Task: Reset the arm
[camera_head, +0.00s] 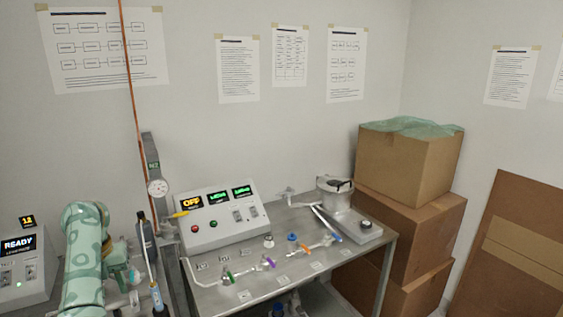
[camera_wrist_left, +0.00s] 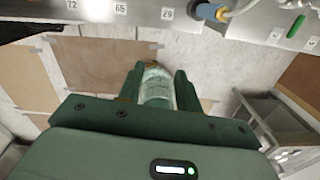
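My left arm (camera_head: 85,250), green and patterned, rises at the lower left of the head view. Its gripper (camera_head: 122,278) shows only in part there, beside a dark post and a slim tool. In the left wrist view my left gripper (camera_wrist_left: 159,78) has its two green fingers on either side of a clear, pale cylindrical vial (camera_wrist_left: 157,92), apparently closed on it. The vial's lower end is hidden by the gripper body. My right gripper is in neither view.
A READY device (camera_head: 22,265) stands at far left. Boxes (camera_head: 405,165) are stacked at right. A thin copper-coloured pole (camera_head: 131,80) rises near my arm.

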